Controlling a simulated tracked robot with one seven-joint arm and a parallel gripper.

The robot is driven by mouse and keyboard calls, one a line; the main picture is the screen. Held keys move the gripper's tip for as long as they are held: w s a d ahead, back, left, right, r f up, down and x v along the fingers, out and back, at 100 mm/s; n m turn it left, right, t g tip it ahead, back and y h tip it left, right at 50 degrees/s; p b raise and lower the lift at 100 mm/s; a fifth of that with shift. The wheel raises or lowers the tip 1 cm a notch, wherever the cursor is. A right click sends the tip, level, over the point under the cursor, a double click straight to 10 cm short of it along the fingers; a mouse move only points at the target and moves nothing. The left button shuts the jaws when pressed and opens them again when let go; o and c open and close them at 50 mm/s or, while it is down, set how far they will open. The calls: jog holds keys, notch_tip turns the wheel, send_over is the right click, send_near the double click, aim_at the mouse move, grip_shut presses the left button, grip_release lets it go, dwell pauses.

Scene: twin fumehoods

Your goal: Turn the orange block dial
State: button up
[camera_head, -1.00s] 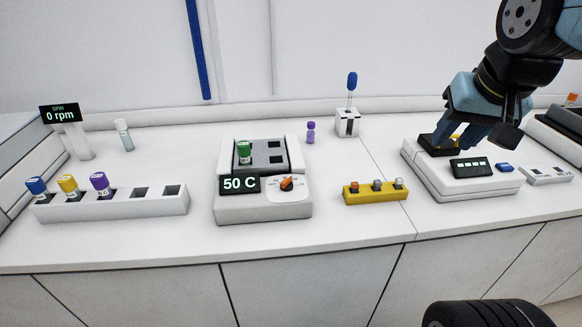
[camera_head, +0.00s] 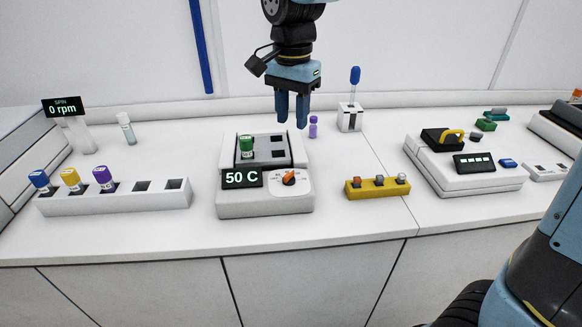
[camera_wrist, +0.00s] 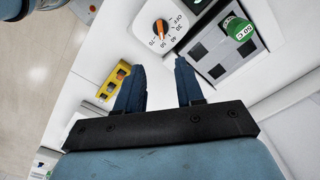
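The orange dial (camera_head: 289,178) sits on the front right of the white heat block (camera_head: 264,204), beside a display (camera_head: 242,178) reading 50 C. In the wrist view the orange dial (camera_wrist: 160,27) has a ring of numbers and OFF around it. A green-capped vial (camera_head: 246,147) stands in the block's upper left well, and it shows in the wrist view too (camera_wrist: 237,27). My gripper (camera_head: 292,124) points down above the back of the block, apart from the dial. Its two blue fingers (camera_wrist: 158,80) are parted with nothing between them.
A rack (camera_head: 115,202) with blue, yellow and purple-capped vials stands at left. A yellow holder (camera_head: 377,188) is right of the block. A purple vial (camera_head: 313,127) and a blue-topped dropper in its stand (camera_head: 350,118) are behind. A white device (camera_head: 465,172) stands further right.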

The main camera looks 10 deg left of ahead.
aim_at(290, 172)
jog(key=f, duration=1.4)
jog(key=shift+a, duration=0.25)
grip_shut()
